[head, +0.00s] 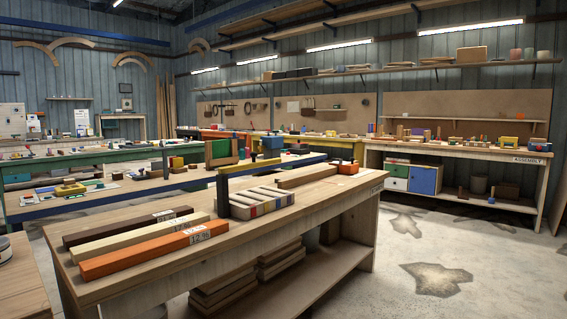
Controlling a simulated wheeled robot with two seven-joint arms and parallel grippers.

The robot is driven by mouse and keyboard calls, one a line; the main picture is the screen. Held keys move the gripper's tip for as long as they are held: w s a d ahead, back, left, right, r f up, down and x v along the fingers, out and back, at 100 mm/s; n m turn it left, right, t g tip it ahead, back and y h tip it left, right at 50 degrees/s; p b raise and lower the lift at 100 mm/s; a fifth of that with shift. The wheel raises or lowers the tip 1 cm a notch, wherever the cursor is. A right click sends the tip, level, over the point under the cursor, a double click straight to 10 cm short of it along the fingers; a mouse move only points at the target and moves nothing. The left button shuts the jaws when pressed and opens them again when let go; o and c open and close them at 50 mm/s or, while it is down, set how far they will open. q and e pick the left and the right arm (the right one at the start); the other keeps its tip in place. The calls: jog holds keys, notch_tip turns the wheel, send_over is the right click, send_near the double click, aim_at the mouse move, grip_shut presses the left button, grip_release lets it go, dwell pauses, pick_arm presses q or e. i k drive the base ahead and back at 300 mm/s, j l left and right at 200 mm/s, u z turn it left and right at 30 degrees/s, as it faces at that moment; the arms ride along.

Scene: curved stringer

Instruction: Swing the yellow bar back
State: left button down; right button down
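A yellow bar (250,166) is on the near wooden workbench (290,205). A stack of pale strips with coloured ends (262,200) lies just right of the upright. Neither of my grippers shows in the head view.
Orange (150,254), pale (140,237) and dark brown (125,226) beams lie at the bench's front left. A brown plank (307,176) lies to the right of the strips. Concrete floor (440,240) is open at the right.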

aim_at(224, 170)
jog(key=i+l+z, duration=0.3)
jog(key=i, duration=0.55)
jog(key=i+l+z, duration=0.1)
jog(key=i+z, duration=0.2)
jog(key=i, duration=0.5)
